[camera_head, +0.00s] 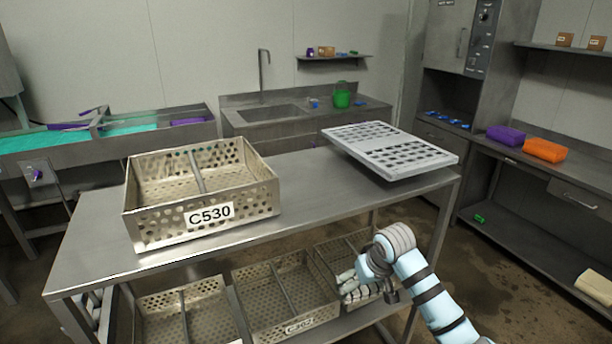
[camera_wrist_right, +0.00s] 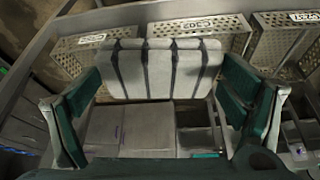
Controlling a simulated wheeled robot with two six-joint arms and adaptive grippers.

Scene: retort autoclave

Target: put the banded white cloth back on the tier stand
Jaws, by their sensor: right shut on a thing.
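The banded white cloth (camera_wrist_right: 188,72) is a rolled, pale bundle with several dark bands. It spans between the green-padded fingers of my right gripper (camera_wrist_right: 160,78) in the right wrist view. In the head view the right gripper (camera_head: 380,286) is at the table's front right, low by the lower shelf, and the cloth (camera_head: 352,295) shows beside it, partly hidden. The gripper is shut on the cloth. A two-level steel table (camera_head: 310,205) stands in front of me; I cannot tell whether it is the tier stand. My left gripper is not in view.
A perforated basket marked C530 (camera_head: 158,234) and a grey slotted tray (camera_head: 444,158) stand on the table top, with bare steel between them. Perforated baskets (camera_head: 285,336) fill the lower shelf. A cream roll (camera_head: 597,286) lies on a low shelf at far right.

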